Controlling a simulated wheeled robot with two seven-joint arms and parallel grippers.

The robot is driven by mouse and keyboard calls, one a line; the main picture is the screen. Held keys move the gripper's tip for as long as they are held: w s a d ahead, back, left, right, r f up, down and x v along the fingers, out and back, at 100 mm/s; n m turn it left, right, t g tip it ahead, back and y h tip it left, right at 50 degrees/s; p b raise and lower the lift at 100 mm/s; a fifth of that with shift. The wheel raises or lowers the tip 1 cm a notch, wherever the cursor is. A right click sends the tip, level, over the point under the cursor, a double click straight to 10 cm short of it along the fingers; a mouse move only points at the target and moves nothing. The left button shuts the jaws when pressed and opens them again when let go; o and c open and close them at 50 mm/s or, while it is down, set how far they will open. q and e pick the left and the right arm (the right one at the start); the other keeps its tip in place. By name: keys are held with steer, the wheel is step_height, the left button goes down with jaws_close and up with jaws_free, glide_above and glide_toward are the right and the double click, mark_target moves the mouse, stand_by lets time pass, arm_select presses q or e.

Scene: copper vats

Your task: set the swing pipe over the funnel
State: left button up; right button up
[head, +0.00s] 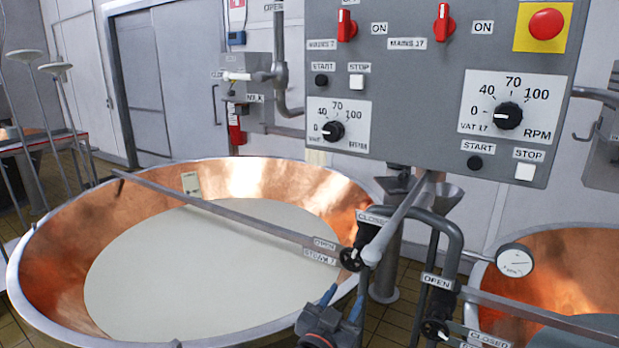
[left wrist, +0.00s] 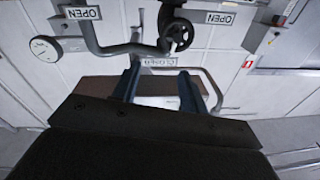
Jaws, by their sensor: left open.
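The grey swing pipe (head: 402,218) slants from under the control panel down toward me, its near end by the plate marked CLOSED. What looks like the steel funnel (head: 446,194) stands behind it, under the panel and partly hidden. The pipe's near end looks to the left of the funnel. My left gripper (head: 344,296) is open, below the pipe's near end at the vat's right rim. In the left wrist view, the two fingers (left wrist: 158,86) are apart, with pipework and a CLOSED plate beyond them; I see nothing held. My right gripper is out of view.
A copper vat (head: 62,262) of white liquid fills the left, with a flat bar (head: 230,219) across it. A black handwheel (head: 351,260), a bent dark pipe (head: 455,236) and a gauge (head: 515,260) crowd the right. The control panel (head: 420,80) hangs above.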

arm_select(q)
steer(key=s+a+f+n+g+y, duration=0.1)
steer(key=s+a+f+g+y, duration=0.15)
steer(key=a+f, duration=0.4)
steer(key=s+a+f+n+g+y, duration=0.1)
steer(key=a+f+g+y, duration=0.2)
steer(key=f, duration=0.7)
steer(key=s+a+f+n+g+y, duration=0.1)
steer(key=a+f+g, duration=0.3)
steer(key=f, duration=0.4)
steer(key=s+a+f+n+g, duration=0.1)
steer(key=s+a+f+g, duration=0.2)
steer(key=s+f, duration=0.7)
steer(key=s+a+f+n+g+y, duration=0.1)
steer(key=s+a+f+g, duration=0.2)
steer(key=s+a+f, duration=0.3)
steer(key=s+f, duration=0.4)
steer(key=s, duration=0.5)
steer(key=shift+s+a+n, duration=0.15)
steer(key=shift+a+n, duration=0.15)
